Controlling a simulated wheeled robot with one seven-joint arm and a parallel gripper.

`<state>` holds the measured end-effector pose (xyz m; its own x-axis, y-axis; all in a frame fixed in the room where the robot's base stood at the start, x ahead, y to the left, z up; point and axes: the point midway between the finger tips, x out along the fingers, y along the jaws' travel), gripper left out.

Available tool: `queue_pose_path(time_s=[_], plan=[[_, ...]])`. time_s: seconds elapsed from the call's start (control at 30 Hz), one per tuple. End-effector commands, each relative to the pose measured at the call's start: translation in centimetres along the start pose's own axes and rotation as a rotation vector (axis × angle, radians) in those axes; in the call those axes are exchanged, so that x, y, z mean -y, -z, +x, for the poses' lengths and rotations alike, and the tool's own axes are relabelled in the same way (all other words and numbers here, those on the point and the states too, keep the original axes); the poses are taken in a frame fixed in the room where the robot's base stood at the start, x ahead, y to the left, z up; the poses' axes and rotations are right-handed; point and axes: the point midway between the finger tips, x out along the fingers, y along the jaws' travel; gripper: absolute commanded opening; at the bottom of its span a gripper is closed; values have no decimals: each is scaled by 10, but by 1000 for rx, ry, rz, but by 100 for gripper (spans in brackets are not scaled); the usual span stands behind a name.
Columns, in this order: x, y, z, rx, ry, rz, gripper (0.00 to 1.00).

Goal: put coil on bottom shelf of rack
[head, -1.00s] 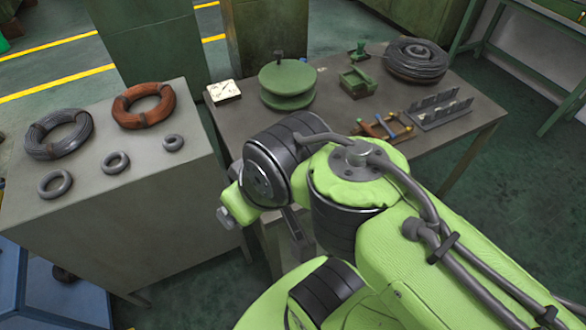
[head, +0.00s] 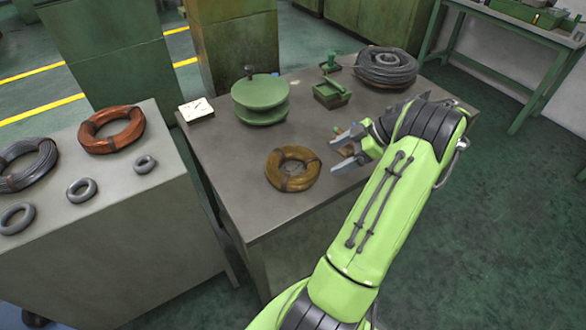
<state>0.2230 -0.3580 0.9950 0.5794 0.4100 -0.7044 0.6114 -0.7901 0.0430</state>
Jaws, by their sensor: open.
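A brass-coloured coil (head: 293,169) lies flat on the near part of the grey table. My gripper (head: 338,150) is over the same table, just right of this coil. Its fingers are apart, point left towards the coil and hold nothing; I cannot tell their exact height. A red-brown coil (head: 112,128) and a grey wire coil (head: 27,160) lie on the left cabinet. A dark coil (head: 386,66) lies at the table's back right. I see nothing that is clearly the rack.
Small grey rings (head: 82,190) lie on the left cabinet (head: 130,222). A green double-disc stand (head: 262,94), a white gauge (head: 196,109) and a green box (head: 331,95) stand on the table (head: 225,160). A green-framed bench (head: 530,65) stands at upper right. Floor at right is clear.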

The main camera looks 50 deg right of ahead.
Motion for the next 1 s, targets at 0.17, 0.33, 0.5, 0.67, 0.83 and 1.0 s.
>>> queue_pose_path(time_s=[0.17, 0.33, 0.5, 0.67, 0.83, 1.0], plan=[[1, -1, 49, -1, 7, -1, 83], [1, -1, 87, -1, 6, 2, 83], [1, 0, 106, 0, 4, 1, 83], [3, -3, 137, 1, 5, 1, 83], [2, -2, 154, 2, 3, 3, 83], [2, -2, 153, 2, 2, 2, 83]])
